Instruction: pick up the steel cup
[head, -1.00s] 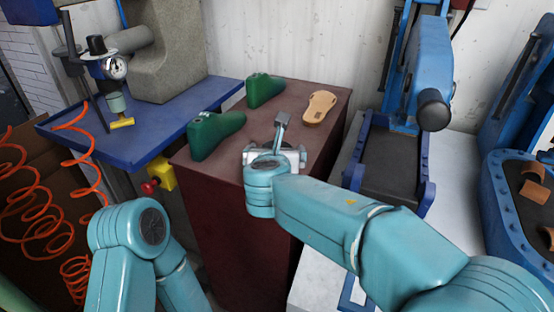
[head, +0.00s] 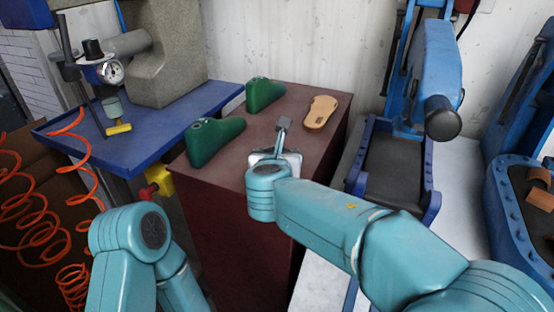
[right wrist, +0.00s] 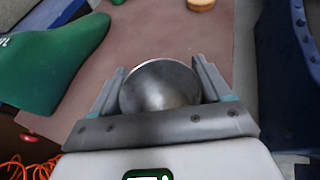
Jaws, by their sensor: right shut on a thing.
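The steel cup (right wrist: 160,84) shows in the right wrist view as a round, shiny grey rim and bowl between the two fingers. My right gripper (right wrist: 158,75) is shut on it, one finger at each side. In the head view the right gripper is over the near part of the dark red bench (head: 310,155); my own wrist hides the cup there. I cannot tell whether the cup touches the bench. My left arm shows at the lower left of the head view, but its gripper is out of view.
Two green shoe lasts (head: 213,140) (head: 264,93) and a tan sandal sole (head: 321,111) lie on the bench. A blue table with a press (head: 135,140) stands left, and a blue machine (head: 435,70) right. Orange coiled hoses (head: 75,200) hang at left.

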